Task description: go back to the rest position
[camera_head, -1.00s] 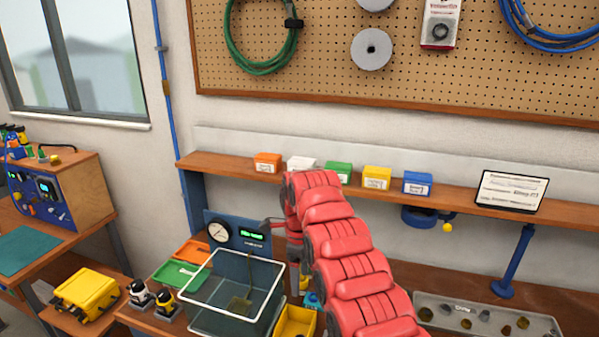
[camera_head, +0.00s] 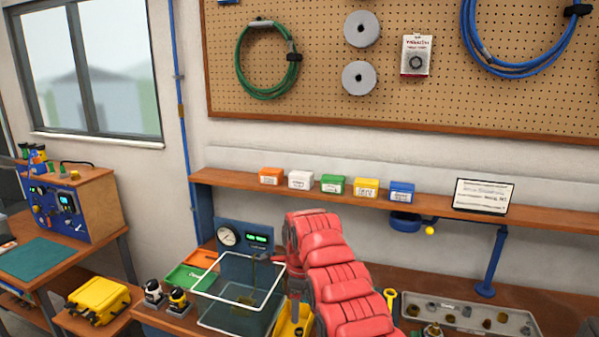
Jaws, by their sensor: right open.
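My red right arm rises from the bottom of the head view and bends over the bench. Its gripper (camera_head: 266,259) points left, near the back edge of the clear tank (camera_head: 240,302) and in front of the gauge panel (camera_head: 247,238). The gripper is small and partly hidden by the arm, but its jaws are open and I see nothing held in them. My left gripper is not in view.
A yellow bin (camera_head: 293,322) is beside my arm. A grey parts tray (camera_head: 470,318) lies right. Above, a shelf (camera_head: 235,180) holds several small boxes and a tablet (camera_head: 484,196).

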